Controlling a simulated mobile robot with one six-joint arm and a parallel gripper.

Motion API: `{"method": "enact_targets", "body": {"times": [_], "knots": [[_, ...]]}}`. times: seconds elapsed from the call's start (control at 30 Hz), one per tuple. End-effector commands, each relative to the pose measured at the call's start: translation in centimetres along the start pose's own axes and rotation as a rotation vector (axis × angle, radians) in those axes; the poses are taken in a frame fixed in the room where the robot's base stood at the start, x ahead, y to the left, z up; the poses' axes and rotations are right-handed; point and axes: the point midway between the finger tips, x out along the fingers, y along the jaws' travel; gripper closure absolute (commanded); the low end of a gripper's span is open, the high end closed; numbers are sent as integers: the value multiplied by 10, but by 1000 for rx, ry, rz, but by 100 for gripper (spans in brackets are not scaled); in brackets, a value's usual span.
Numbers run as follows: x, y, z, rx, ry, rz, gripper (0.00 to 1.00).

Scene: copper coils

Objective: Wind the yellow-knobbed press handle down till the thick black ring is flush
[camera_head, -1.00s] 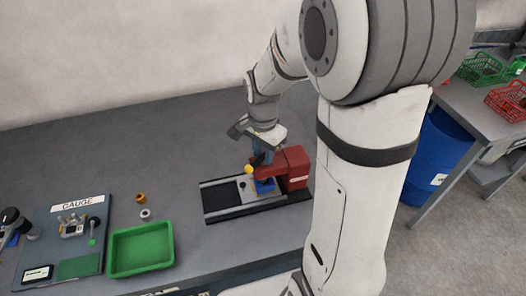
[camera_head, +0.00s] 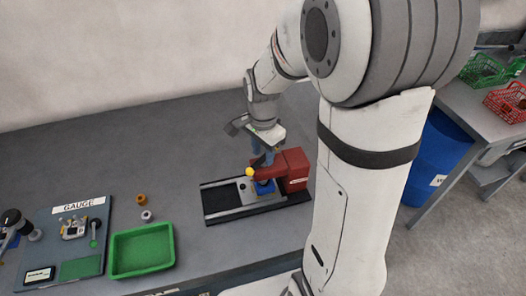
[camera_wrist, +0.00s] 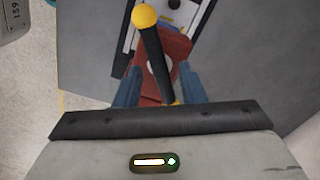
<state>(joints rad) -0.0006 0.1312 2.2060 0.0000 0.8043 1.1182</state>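The red press (camera_head: 294,168) stands on a grey and black base (camera_head: 224,198) on the table. Its dark handle ends in a yellow knob (camera_head: 250,172), pointing to the left. The knob also shows in the wrist view (camera_wrist: 145,17), with the black handle (camera_wrist: 157,62) running down from it. My gripper (camera_head: 263,160) points down over the press head. In the wrist view its two blue fingers (camera_wrist: 159,80) stand apart on either side of the handle, with gaps between. The thick black ring cannot be made out; the arm of the press covers the spot below it.
A green tray (camera_head: 114,261), a gauge board (camera_head: 46,241), an orange ring (camera_head: 141,199) and a pale ring (camera_head: 147,216) lie on the left. The table behind the press is clear. A blue bin (camera_head: 437,160) stands on the right.

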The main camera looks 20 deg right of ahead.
Motion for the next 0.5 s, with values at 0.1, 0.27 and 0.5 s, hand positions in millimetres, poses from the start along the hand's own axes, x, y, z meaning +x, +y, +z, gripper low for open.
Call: {"method": "enact_targets", "body": {"times": [0.1, 0.27, 0.5], "knots": [[-14, 0, 0, 0, 0, -1, 64], [-27, 0, 0, 0, 0, 0, 64], [-46, 0, 0, -1, 0, -1, 64]]}}
